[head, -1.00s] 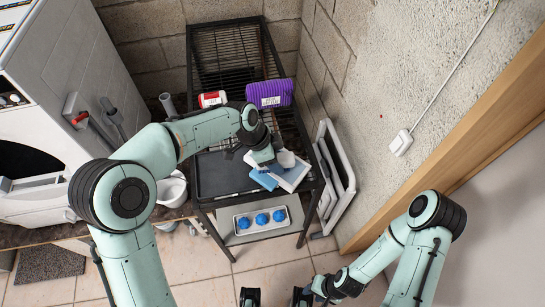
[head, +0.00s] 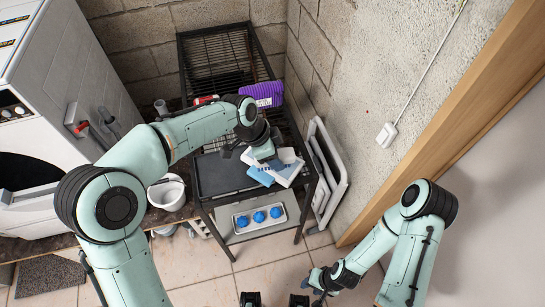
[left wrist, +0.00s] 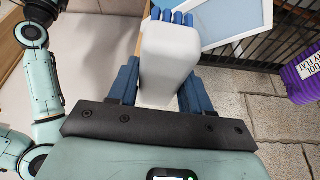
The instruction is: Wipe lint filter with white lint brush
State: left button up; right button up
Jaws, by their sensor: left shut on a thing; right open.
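My left gripper (head: 272,158) is shut on the white lint brush, whose white body (left wrist: 168,62) fills the middle of the left wrist view. The lint filter (left wrist: 222,22) has a white frame and a pale blue mesh, and lies just beyond and right of the brush. In the head view the filter (head: 289,175) is under and beside the gripper, on the rack's top. I cannot tell whether the bristles touch the mesh. My right gripper (head: 275,300) is open and empty at the bottom edge of the head view.
Below is a white tray with blue balls (head: 258,217). White frames (head: 335,165) lean against the wall. A white machine (head: 50,80) stands left.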

pick_arm(q)
jog(key=shift+w+r+p, duration=0.15)
jog(key=shift+r+p, duration=0.4)
jog(key=shift+r, duration=0.65)
pick_arm(e)
jog(key=shift+w+a+r, duration=0.2)
jog(key=shift+w+r, duration=0.1)
jog(key=shift+r, duration=0.15)
jog(key=shift+w+a+r, duration=0.15)
jog(key=shift+w+r, duration=0.1)
jog(key=shift+r, duration=0.2)
